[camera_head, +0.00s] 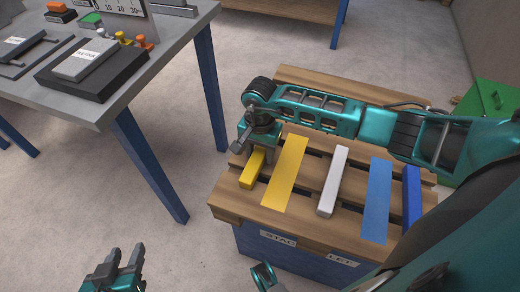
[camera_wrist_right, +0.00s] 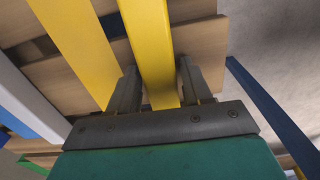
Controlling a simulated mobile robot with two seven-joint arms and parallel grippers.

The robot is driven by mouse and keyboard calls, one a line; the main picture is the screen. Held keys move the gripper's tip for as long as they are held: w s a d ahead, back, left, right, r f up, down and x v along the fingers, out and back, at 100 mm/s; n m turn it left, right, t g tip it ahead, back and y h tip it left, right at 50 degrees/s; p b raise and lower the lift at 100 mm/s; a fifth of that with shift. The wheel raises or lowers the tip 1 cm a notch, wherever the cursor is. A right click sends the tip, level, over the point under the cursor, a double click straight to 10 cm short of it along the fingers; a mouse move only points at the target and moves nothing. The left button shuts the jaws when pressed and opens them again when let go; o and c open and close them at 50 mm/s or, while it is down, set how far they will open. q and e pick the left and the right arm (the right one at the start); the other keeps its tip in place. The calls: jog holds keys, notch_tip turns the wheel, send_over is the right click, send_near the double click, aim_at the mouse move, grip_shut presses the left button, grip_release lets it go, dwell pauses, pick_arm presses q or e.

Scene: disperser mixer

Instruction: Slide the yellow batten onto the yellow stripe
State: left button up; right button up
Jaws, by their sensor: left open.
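The yellow batten (camera_head: 251,172) lies on the wooden pallet top at its left edge. The flat yellow stripe (camera_head: 286,172) is just right of it, with a strip of bare wood between. My right gripper (camera_head: 262,147) points down over the batten's far end and hides that end. My left gripper (camera_head: 120,270) is open and empty at the bottom left, away from the pallet.
On the pallet (camera_head: 228,208), a white batten (camera_head: 333,180), a blue stripe (camera_head: 377,200) and a blue batten (camera_head: 411,198) lie to the right. My right arm spans the pallet's far part. A grey table (camera_head: 185,35) with devices stands at the upper left.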

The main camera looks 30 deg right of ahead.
aim_at(287, 169)
jog(key=c, duration=0.8)
jog(key=shift+o, duration=0.2)
jog(key=shift+s+d+p, duration=0.6)
jog(key=shift+s+d, duration=0.2)
jog(key=shift+s, duration=0.2)
jog(key=shift+s+d+p, duration=0.4)
jog(key=shift+s+d, duration=0.2)
jog(key=shift+s, duration=0.2)
jog(key=shift+s+d+p, duration=0.25)
jog(key=shift+s+d, duration=0.25)
jog(key=shift+s, duration=0.15)
jog(key=shift+s+d+p, duration=0.25)
jog(key=shift+s+d, duration=0.2)
jog(key=shift+s, duration=0.2)
jog(key=o, duration=1.2)
